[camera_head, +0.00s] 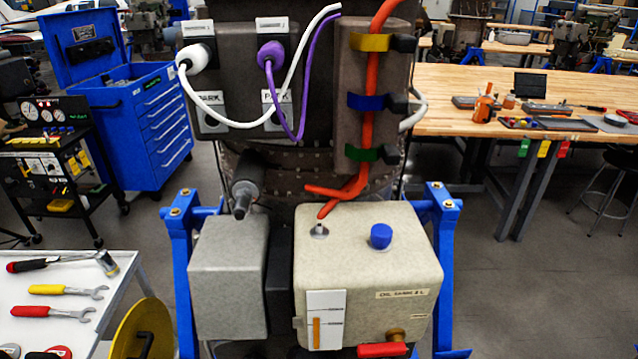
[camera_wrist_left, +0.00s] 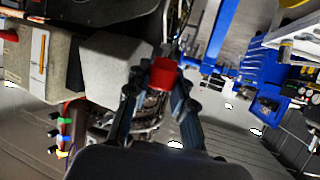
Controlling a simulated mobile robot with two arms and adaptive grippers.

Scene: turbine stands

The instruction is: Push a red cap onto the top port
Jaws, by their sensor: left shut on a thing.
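The beige oil tank (camera_head: 360,275) stands in the middle of the camera_head view. Its top has a small open metal port (camera_head: 319,231) at the left and a blue cap (camera_head: 381,236) to its right. In the left wrist view my left gripper (camera_wrist_left: 158,84) is shut on a red cap (camera_wrist_left: 164,72), which sits between the fingertips. The tank (camera_wrist_left: 30,60) shows upside down at the left of that view, apart from the cap. Neither gripper shows in the camera_head view.
An orange-red hose (camera_head: 368,110) hangs down, its forked end just above the port. A grey box (camera_head: 228,275) stands left of the tank. Blue stand legs (camera_head: 183,270) flank both. A white table (camera_head: 110,290) at lower left holds tools. A red valve handle (camera_head: 382,350) juts out low in front.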

